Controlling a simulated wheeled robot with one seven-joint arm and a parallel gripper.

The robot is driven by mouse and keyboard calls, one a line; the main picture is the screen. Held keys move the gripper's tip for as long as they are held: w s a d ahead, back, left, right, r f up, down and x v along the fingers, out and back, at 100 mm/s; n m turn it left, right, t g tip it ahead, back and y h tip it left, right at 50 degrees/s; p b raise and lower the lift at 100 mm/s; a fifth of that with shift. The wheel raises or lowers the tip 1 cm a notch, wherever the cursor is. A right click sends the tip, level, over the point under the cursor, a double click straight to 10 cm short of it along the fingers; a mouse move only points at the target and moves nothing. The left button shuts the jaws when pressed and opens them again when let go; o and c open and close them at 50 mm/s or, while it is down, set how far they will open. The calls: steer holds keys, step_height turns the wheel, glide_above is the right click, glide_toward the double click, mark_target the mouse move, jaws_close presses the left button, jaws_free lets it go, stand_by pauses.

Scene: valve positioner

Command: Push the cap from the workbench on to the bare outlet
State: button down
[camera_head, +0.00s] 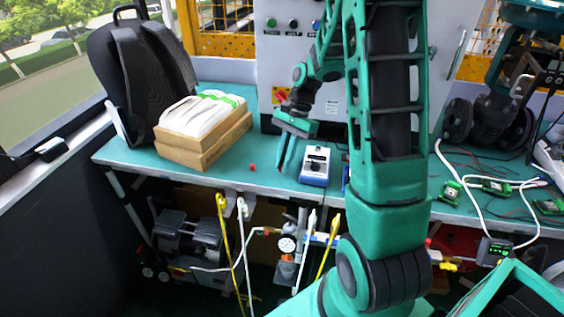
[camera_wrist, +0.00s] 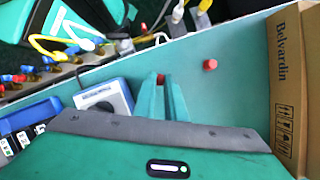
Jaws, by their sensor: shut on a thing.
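My gripper (camera_head: 284,167) points down over the front part of the workbench (camera_head: 222,177). In the wrist view its green fingers (camera_wrist: 163,82) are close together, with a small red cap (camera_wrist: 160,78) between their tips. I cannot tell which fitting is the bare outlet.
A blue-and-white meter (camera_head: 315,166) stands right of my gripper. Cardboard boxes (camera_head: 203,144) and a black backpack (camera_head: 143,75) are at the left. A row of red and blue fittings (camera_wrist: 27,74) shows at the wrist view's left. Hoses hang below the bench edge.

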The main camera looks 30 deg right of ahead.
steer(key=shift+r, duration=0.2)
stand_by(0.4)
steer(key=shift+r, duration=1.9)
